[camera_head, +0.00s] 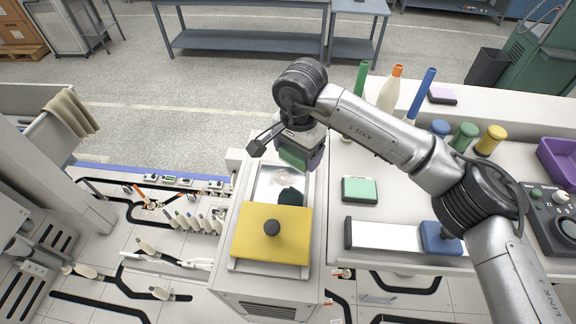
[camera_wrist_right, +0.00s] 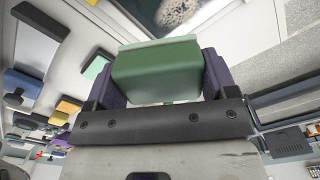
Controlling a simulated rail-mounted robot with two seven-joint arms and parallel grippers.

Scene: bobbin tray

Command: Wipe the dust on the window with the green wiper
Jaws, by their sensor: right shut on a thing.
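My right gripper (camera_head: 303,146) is shut on the green wiper (camera_head: 293,158), holding it above the far end of the window. In the right wrist view the green wiper (camera_wrist_right: 156,72) is a block between my two purple fingers. The window (camera_head: 271,181) is a glossy panel in the white machine top, with a dark reflection on its right part. In the wrist view a pale speckled dust patch (camera_wrist_right: 178,10) shows on the dark window at the top edge, apart from the wiper. My left gripper is not in view.
A yellow lid (camera_head: 255,250) with a black knob covers the machine top in front of the window. To the right, a second green-topped block (camera_head: 360,190), a white strip (camera_head: 385,236) with a blue block, and several bottles stand on the table. A purple bin (camera_head: 558,160) is far right.

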